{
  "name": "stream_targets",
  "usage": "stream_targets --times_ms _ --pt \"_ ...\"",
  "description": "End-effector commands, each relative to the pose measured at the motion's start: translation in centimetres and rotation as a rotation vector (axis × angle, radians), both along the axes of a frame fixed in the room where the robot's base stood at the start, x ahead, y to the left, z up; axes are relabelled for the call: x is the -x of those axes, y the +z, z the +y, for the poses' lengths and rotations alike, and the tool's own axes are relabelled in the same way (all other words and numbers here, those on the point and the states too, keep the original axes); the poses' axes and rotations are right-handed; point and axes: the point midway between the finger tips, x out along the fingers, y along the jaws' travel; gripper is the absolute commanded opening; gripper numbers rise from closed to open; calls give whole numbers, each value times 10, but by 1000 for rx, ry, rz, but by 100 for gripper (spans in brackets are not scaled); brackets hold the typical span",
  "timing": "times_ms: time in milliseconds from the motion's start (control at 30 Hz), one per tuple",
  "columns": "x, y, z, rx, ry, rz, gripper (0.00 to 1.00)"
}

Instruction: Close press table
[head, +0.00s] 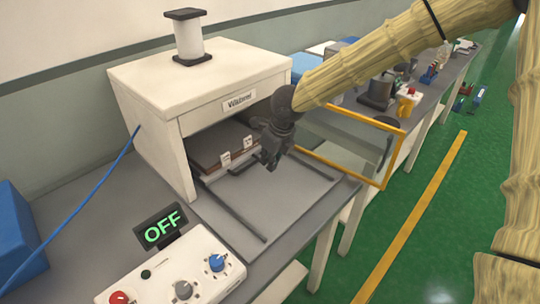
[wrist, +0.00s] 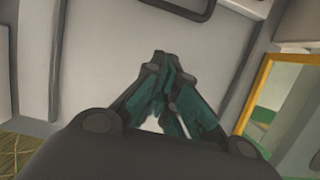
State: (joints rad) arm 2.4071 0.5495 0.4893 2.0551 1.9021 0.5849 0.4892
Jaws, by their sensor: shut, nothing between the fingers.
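The white press machine (head: 225,120) stands on the grey bench with its front opening facing me. Its press table (head: 205,150), a brown plate with small white tags and a dark handle (head: 244,168), sits inside the opening. A flat light-grey surface with two dark rails (head: 235,213) lies in front of it. My gripper (head: 270,163) hangs above this surface, just in front of the opening and right of the handle. Its fingers are shut and empty. In the wrist view the fingertips (wrist: 168,66) meet over grey surface, with a dark handle-like bar (wrist: 195,14) beyond them.
The orange-framed clear door (head: 390,165) stands open at the right, close to my arm; it also shows in the wrist view (wrist: 245,110). A control box (head: 180,275) and an OFF display (head: 160,228) sit in front. A cluttered bench extends behind right.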

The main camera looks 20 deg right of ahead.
Motion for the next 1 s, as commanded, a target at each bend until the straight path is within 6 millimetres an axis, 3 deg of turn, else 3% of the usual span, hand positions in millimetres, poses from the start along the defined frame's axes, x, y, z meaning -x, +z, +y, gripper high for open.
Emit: stream_targets --times_ms 333,600,1000 --pt "-15 -54 9 2 2 1 0" --pt "-41 -58 25 1 0 0 0" --pt "-47 -60 29 1 0 -1 0"
